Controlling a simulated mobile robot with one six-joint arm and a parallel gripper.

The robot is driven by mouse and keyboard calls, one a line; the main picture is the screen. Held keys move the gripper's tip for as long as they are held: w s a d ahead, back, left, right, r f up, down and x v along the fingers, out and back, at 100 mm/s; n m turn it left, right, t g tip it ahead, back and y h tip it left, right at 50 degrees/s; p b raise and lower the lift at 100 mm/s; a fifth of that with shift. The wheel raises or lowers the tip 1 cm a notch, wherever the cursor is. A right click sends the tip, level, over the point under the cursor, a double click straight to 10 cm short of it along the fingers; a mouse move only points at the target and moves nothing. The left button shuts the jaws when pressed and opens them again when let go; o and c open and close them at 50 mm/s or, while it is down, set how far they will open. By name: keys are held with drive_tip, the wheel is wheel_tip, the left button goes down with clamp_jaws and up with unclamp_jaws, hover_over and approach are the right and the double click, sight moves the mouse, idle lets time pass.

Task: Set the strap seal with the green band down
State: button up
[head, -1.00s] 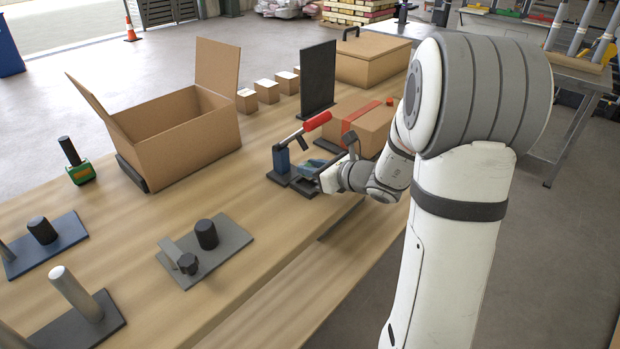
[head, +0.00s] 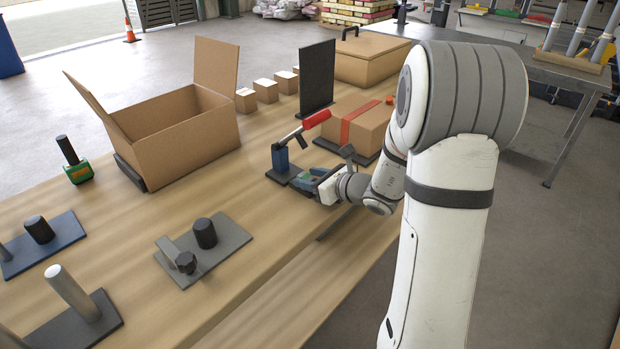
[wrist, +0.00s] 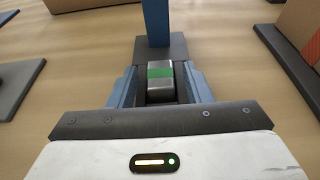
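The strap seal is a dark grey block with a green band (wrist: 160,80) across it. In the wrist view it is between the two blue fingers of my gripper (wrist: 160,90), in front of the dark base plate (wrist: 160,46) of a blue post (wrist: 155,20). Dark narrow strips lie between finger and seal on both sides, so I cannot tell whether the fingers touch it. I also cannot tell whether the seal rests on something. In the head view my gripper (head: 307,180) is low beside the blue post (head: 281,160), which carries a red handle (head: 316,119).
A closed carton with a red stripe (head: 365,128) sits on a dark plate right behind my gripper. A black upright panel (head: 317,80) stands beyond. An open carton (head: 185,140) is to the left. The wooden bench (head: 225,190) is bare between the open carton and the post.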

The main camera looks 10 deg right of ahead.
drive_tip(key=shift+r, duration=0.25)
drive_tip(key=v, duration=1.2)
drive_tip(key=s+a+n+g, duration=0.9)
drive_tip(key=s+a+n, duration=0.3)
drive_tip(key=n, duration=0.3)
drive_tip(key=s+d+n+h, duration=0.5)
drive_tip(key=n+h, duration=0.3)
drive_tip(key=n, duration=0.5)
drive_tip(key=shift+s+r+n+g+h+p, duration=0.3)
drive_tip(key=shift+s+r+n+p, duration=0.15)
drive_tip(key=shift+s, duration=0.4)
